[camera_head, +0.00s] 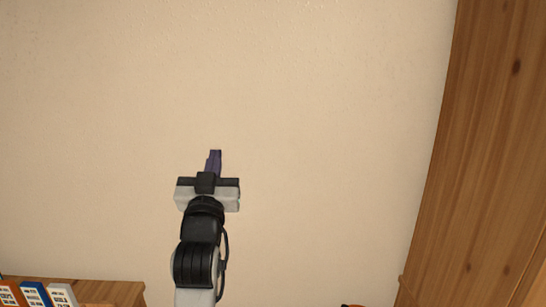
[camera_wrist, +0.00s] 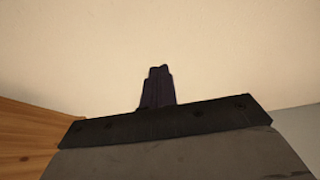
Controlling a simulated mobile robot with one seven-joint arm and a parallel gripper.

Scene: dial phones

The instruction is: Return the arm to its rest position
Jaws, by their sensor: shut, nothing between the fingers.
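My gripper (camera_head: 215,156) is raised in front of a plain beige wall (camera_head: 320,90) in the head view. Its dark purple fingers are together, point upward, and hold nothing. My arm comes up from the bottom edge, left of the middle. In the wrist view the shut fingers (camera_wrist: 158,72) stand up before the same bare wall. No phone shows in either view.
A wooden post or panel (camera_head: 485,150) runs down the right side. A wooden piece of furniture (camera_head: 125,290) with several coloured, printed items (camera_head: 35,294) is at the bottom left. A small partly cut-off object (camera_head: 353,305) shows at the bottom edge. Wood (camera_wrist: 28,140) appears at the wrist view's left.

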